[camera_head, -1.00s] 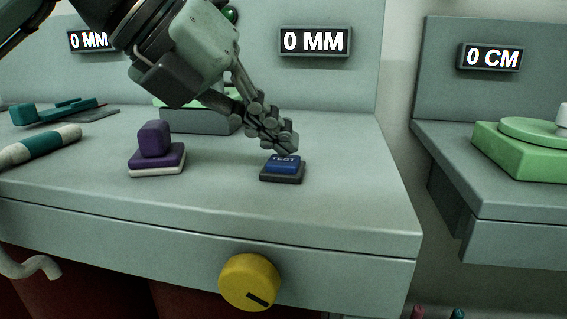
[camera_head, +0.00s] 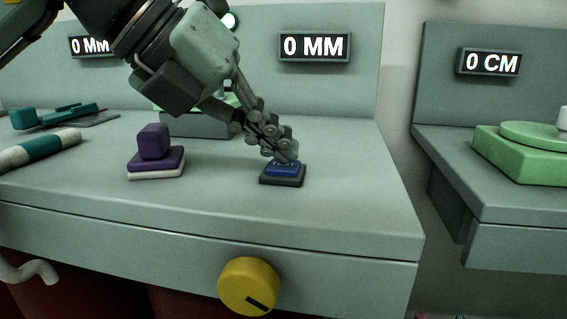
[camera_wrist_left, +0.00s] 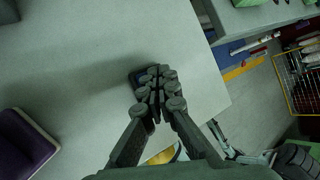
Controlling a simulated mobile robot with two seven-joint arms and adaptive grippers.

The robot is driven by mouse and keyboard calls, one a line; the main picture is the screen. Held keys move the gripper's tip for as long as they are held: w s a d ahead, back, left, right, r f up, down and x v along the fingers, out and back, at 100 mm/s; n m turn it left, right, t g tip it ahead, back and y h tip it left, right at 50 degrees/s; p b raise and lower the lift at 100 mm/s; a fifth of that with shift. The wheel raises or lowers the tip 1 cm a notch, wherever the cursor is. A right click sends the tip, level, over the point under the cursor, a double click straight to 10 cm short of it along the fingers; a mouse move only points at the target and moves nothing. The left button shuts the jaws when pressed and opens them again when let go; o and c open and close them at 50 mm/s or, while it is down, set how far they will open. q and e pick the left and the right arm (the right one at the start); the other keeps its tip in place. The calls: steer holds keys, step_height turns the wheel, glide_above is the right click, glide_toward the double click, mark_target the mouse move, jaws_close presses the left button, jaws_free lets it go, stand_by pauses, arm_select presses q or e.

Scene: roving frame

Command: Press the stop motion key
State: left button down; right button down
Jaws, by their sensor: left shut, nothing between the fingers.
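A blue key (camera_head: 285,170) on a dark base stands near the right front of the grey bench top. It read TEST a second ago; the gripper now hides most of that lettering. No key labelled stop motion is readable. My left gripper (camera_head: 287,152) is shut and empty, reaching down from the upper left with its fingertips at the key's top, apparently touching it. In the left wrist view the shut fingertips (camera_wrist_left: 160,76) cover most of the key, and a dark edge of it (camera_wrist_left: 134,77) shows beside them. My right gripper is not in view.
A purple block on a white base (camera_head: 156,160) stands left of the key. A yellow knob (camera_head: 248,286) sticks out of the bench front. A green scale (camera_head: 520,150) stands right, across a gap.

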mark_target(277, 165)
arm_select(q)
steer(key=shift+f, duration=0.15)
stand_by(0.3)
steer(key=shift+r+p, duration=0.3)
steer(key=shift+r, duration=0.6)
steer(key=shift+r+p, duration=1.5)
steer(key=shift+r, duration=1.05)
